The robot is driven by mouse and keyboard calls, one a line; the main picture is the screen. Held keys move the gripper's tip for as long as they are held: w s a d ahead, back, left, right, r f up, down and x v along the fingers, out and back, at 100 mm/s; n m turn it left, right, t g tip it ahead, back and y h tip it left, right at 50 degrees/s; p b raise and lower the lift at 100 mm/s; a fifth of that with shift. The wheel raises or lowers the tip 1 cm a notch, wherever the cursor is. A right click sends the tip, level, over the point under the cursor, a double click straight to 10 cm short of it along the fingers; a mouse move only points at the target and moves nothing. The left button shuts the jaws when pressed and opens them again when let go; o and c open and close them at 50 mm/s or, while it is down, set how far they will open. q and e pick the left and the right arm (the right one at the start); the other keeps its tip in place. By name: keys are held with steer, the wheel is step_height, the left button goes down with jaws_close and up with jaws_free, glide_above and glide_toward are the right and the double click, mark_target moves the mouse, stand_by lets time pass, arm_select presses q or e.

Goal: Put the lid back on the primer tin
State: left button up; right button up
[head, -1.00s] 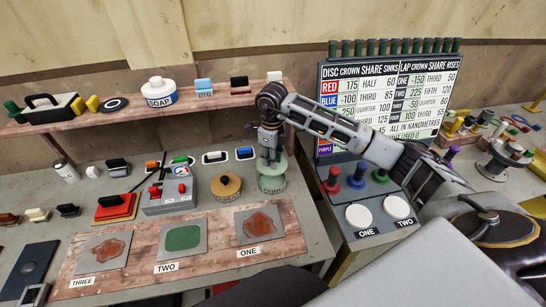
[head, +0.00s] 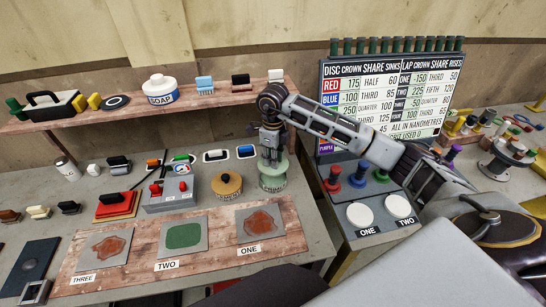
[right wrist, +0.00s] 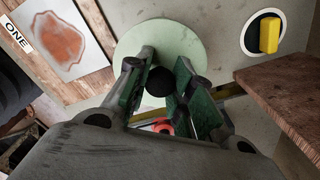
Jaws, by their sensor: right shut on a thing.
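The pale green primer tin (head: 272,184) stands on the bench, to the right of a tan tin. My right gripper (head: 271,160) is directly above it, pointing down. In the right wrist view my right gripper (right wrist: 158,82) is shut on the dark round knob of the pale green lid (right wrist: 150,38). The lid looks level and lined up over the tin. I cannot tell whether it rests on the rim or is slightly above it. The wrist view hides the tin beneath the lid. My left gripper is not in view.
The tan tin (head: 228,186) and a grey box (head: 170,195) stand to the left. A wooden shelf (head: 120,113) runs behind. A board with three plates (head: 185,237) lies in front. A panel with coloured knobs and white buttons (head: 366,218) is to the right.

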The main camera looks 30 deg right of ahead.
steer(key=shift+f+b, duration=0.4)
steer(key=shift+f, duration=0.45)
steer(key=shift+f+b, duration=0.55)
steer(key=shift+f, duration=0.45)
steer(key=shift+f+b, duration=0.55)
steer(key=shift+f, duration=0.4)
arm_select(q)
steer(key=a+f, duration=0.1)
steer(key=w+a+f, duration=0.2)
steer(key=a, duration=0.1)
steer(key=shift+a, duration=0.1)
